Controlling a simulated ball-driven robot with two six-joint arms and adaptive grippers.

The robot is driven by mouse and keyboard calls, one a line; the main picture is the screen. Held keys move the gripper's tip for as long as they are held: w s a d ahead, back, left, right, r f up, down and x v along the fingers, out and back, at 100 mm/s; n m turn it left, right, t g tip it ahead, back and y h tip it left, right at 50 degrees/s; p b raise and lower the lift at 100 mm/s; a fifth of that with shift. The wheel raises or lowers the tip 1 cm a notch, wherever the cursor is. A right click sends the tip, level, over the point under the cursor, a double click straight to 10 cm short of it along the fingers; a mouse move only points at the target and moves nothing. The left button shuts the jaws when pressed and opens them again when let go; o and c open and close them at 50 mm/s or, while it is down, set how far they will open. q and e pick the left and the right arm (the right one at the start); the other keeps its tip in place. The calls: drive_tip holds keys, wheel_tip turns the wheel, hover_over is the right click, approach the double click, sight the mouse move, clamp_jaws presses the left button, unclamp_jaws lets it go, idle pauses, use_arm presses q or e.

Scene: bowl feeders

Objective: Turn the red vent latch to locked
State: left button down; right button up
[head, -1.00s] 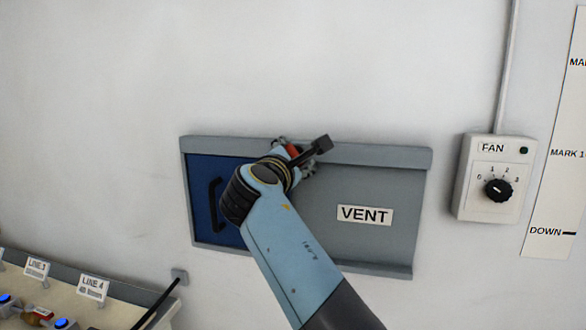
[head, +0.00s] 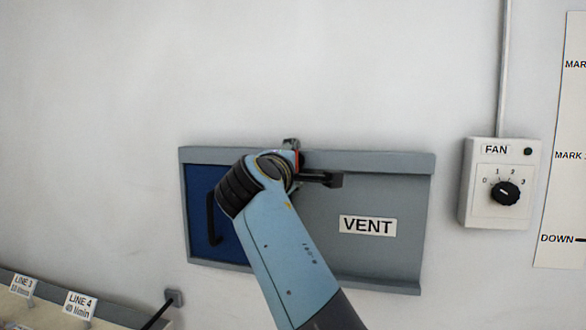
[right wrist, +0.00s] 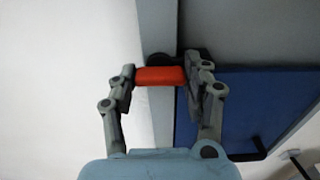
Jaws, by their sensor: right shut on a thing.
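The red vent latch (head: 298,158) is on the top rail of the grey vent frame (head: 390,161). It is mostly hidden by my right arm in the head view; only a thin, nearly upright red strip shows. In the right wrist view the latch (right wrist: 160,76) is a red bar with a dark pivot behind it. My right gripper (head: 291,148) has its fingers on both ends of the bar and is shut on it, as the right wrist view (right wrist: 158,88) shows. My left gripper is not in view.
The vent has a blue panel (head: 199,190) with a black handle (head: 211,222) at left, and a grey panel with a VENT label (head: 367,225). A fan control box (head: 482,205) is on the wall at right. Labelled line equipment (head: 80,305) is at lower left.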

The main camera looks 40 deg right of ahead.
drive_tip(key=shift+f, duration=0.2)
drive_tip(key=o, duration=1.2)
drive_tip(key=shift+s+r, duration=0.1)
drive_tip(key=shift+c, duration=0.2)
drive_tip(key=shift+r, duration=0.1)
